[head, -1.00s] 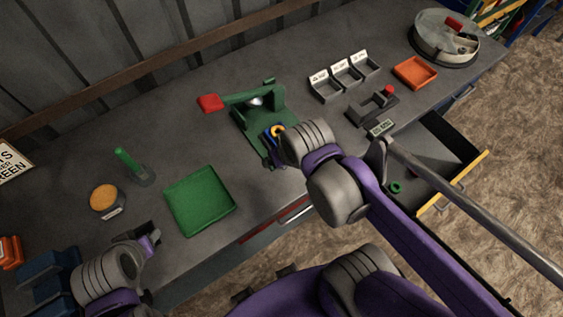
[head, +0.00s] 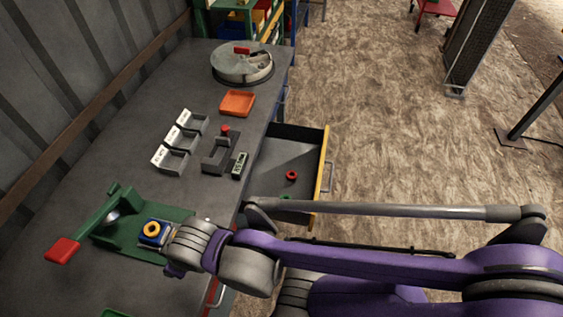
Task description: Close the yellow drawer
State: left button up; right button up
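The yellow drawer (head: 324,165) stands open on the right side of the bench, its yellow-edged front pulled out over the floor. A grey handle (head: 328,177) is on its front. Inside lie a small red ring (head: 292,175) and a green ring (head: 287,197), partly hidden by my arm. My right gripper (head: 172,262) is at the green jaw crusher (head: 125,224), close beside a blue block with a yellow ring (head: 152,232). Its fingers are mostly hidden behind the wrist, so I cannot tell whether it is open. My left gripper is out of view.
The bench (head: 130,140) carries three labelled trays (head: 178,141), a grey fixture with a red knob (head: 222,150), an orange tray (head: 238,103) and a round metal sieve (head: 242,64). Open floor (head: 390,120) lies right of the drawer. My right forearm crosses its near end.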

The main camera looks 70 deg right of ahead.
aim_at(285, 147)
jog(key=k+l, duration=0.45)
jog(key=z, duration=0.45)
jog(key=k+z, duration=0.1)
jog(key=z, duration=0.85)
jog(key=l+z, duration=0.1)
jog(key=z, duration=0.4)
jog(key=l+z, duration=0.1)
jog(key=z, duration=0.35)
jog(key=i+l+u, duration=0.1)
jog(key=l, duration=0.3)
jog(key=i, duration=0.1)
